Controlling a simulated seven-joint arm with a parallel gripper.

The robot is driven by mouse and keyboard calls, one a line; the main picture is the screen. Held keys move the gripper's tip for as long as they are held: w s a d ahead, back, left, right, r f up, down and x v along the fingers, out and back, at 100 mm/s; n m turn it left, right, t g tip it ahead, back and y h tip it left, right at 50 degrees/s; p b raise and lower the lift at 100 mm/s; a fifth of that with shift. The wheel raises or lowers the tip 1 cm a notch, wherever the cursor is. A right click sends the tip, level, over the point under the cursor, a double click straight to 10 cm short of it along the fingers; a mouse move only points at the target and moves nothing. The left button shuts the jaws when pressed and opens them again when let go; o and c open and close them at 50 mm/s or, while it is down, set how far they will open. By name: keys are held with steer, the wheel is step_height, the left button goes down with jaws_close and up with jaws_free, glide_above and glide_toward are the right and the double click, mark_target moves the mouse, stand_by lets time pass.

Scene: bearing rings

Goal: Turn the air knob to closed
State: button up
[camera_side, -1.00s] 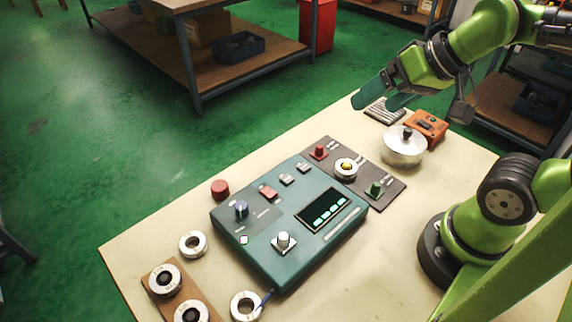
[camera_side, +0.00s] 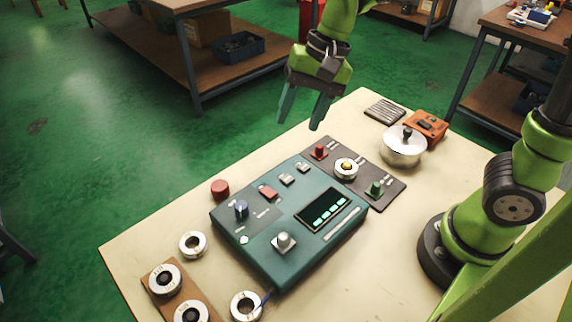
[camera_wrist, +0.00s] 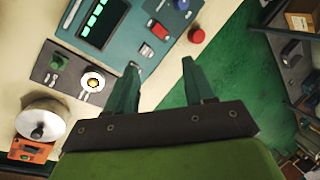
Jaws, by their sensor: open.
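A teal console (camera_side: 258,258) lies on the table, with a display, a dark blue knob (camera_side: 241,209) at its left and a pale grey knob (camera_side: 284,241) at its near side. I cannot read which knob is for air. In the wrist view the console (camera_wrist: 128,42) is at the top, with the blue knob (camera_wrist: 181,4) cut by the top edge. My gripper (camera_side: 299,123) is open and empty, fingers pointing down, above and beyond the console's far side. In the wrist view its two fingers (camera_wrist: 160,72) are spread apart.
A dark plate (camera_side: 374,193) with red, yellow-topped and green parts adjoins the console. A lidded silver pot (camera_side: 403,150) and orange box (camera_side: 428,126) stand at right. A red button (camera_side: 220,188) and steel rings (camera_side: 192,244) lie left.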

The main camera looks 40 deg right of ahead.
mark_target(241, 205)
steer(key=w+a+m+g, duration=0.3)
steer(key=w+a+m, duration=0.2)
steer(key=a+m, duration=0.25)
steer(key=shift+m+y, duration=0.3)
steer(key=shift+m, duration=0.05)
steer(key=x, duration=1.1)
steer(key=d+x, duration=0.1)
steer(key=x, duration=0.4)
steer(key=shift+w+f, duration=0.15)
steer(key=shift+f, duration=0.5)
jaws_close()
